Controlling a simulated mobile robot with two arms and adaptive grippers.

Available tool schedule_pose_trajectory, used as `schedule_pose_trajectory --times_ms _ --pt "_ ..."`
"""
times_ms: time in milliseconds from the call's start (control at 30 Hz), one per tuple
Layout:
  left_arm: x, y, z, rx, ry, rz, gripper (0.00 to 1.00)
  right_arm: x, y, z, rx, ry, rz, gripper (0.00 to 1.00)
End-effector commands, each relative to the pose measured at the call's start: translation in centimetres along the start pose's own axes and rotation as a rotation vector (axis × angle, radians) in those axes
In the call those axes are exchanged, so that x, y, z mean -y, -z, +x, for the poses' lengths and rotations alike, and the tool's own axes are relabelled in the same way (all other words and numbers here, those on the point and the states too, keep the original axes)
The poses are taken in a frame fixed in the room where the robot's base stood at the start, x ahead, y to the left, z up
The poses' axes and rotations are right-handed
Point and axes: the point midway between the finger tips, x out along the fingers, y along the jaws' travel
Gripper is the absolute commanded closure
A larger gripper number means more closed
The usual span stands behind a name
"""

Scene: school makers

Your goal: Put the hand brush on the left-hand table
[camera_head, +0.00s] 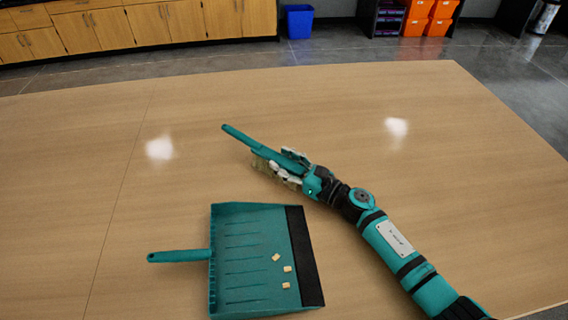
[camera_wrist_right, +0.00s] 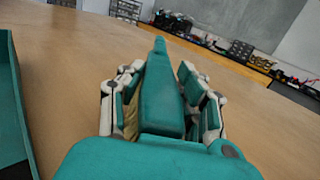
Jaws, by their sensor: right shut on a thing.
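The teal hand brush (camera_head: 242,136) is above or on the wooden table, its handle pointing to the upper left and its pale bristles (camera_head: 262,166) facing down. My right gripper (camera_head: 288,165) is shut on it; whether the bristles touch the table I cannot tell. In the right wrist view the brush (camera_wrist_right: 162,95) lies between the two fingers of the gripper (camera_wrist_right: 165,100). The wooden table (camera_head: 100,130) fills most of the head view, with a thin seam line on its left part. My left gripper is not in view.
A teal dustpan (camera_head: 238,265) with several small pale pieces in it lies in front of the brush, handle to the left. Its wall shows in the right wrist view (camera_wrist_right: 14,110). The table is clear to the left, right and behind. Cabinets (camera_head: 110,25) and a blue bin (camera_head: 299,21) stand beyond.

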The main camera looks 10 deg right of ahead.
Motion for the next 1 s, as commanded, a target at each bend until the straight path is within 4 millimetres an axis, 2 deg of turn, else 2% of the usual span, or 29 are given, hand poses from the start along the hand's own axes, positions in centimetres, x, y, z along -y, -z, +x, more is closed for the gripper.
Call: schedule_pose_trajectory --times_ms 33,100,133,300,567,767,800,1000 --pt "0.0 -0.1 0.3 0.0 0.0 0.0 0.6 -0.2 1.2 -0.2 -0.016 0.0 0.004 1.0" --pt "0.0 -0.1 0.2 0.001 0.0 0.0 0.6 -0.2 1.2 -0.3 -0.018 0.0 0.005 1.0" --pt "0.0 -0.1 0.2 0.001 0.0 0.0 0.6 -0.2 1.4 -0.3 -0.021 0.0 0.006 0.63" --pt "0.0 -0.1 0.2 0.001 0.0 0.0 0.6 -0.3 1.6 -0.3 -0.024 -0.002 0.006 0.42" --pt "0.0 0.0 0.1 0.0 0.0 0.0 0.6 -0.4 1.5 -0.3 -0.024 -0.003 0.006 0.42" --pt "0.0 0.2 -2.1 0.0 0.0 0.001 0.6 -0.5 -0.4 -0.2 -0.023 -0.004 0.006 0.42" --pt "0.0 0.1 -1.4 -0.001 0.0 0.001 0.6 -0.4 0.4 -1.2 -0.027 -0.003 0.006 0.42" --pt "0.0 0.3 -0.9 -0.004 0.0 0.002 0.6 -0.3 0.2 -5.1 -0.021 -0.001 0.005 0.42"
